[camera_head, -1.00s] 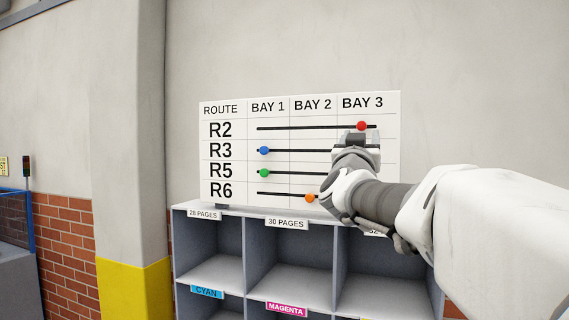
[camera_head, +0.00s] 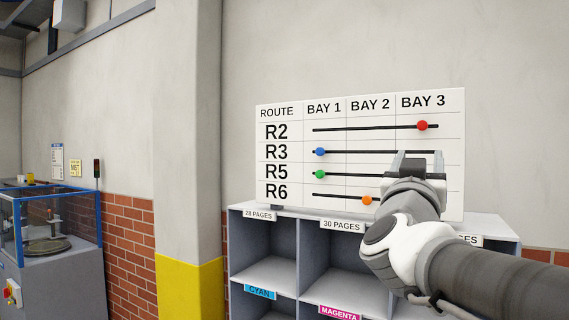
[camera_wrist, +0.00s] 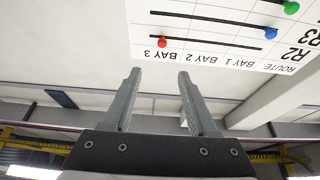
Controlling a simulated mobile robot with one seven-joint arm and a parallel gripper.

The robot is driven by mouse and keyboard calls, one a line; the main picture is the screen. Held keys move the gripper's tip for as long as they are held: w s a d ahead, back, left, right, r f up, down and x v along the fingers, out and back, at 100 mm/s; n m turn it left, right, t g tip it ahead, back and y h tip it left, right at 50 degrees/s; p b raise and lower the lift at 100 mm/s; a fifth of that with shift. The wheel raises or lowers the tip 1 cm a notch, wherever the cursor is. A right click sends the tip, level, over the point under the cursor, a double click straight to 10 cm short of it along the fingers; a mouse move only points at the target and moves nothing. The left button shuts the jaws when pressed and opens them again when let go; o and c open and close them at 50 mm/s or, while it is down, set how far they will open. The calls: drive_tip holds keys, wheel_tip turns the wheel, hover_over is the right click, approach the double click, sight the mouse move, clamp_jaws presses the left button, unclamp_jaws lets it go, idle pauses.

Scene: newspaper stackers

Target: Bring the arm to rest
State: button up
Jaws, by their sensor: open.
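My gripper (camera_head: 419,163) is raised in front of the lower right of the white route board (camera_head: 284,114). Its two fingers stand apart with nothing between them, as the wrist view (camera_wrist: 158,98) also shows. The board has a red bead (camera_head: 422,126) under BAY 3 on the R2 line. A blue bead (camera_head: 320,152) and a green bead (camera_head: 320,174) are under BAY 1 on R3 and R5. An orange bead (camera_head: 367,200) is under BAY 2 on R6. My gripper hides the right ends of the lower lines. In the wrist view the board appears upside down.
A grey shelf unit (camera_head: 290,232) with labelled compartments stands below the board, partly behind my arm. A yellow-based pillar (camera_head: 190,290) stands to its left. A blue-framed machine (camera_head: 50,270) stands at far left by a brick wall. The space left of my arm is clear.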

drive_tip(key=s+a+f+n+g+y, duration=0.15)
drive_tip(key=a+f+n+y, duration=0.25)
drive_tip(key=a+f+y, duration=0.4)
drive_tip(key=s+a+f+n+g+y, duration=0.15)
drive_tip(key=a+f+n+y, duration=0.35)
drive_tip(key=f, duration=0.5)
drive_tip(key=s+d+f+m+g, duration=0.1)
drive_tip(key=s+f+m+g, duration=0.1)
drive_tip(key=s+f+g, duration=0.8)
drive_tip(key=s+f, duration=0.6)
drive_tip(key=f, duration=0.2)
drive_tip(key=shift+d, duration=0.35)
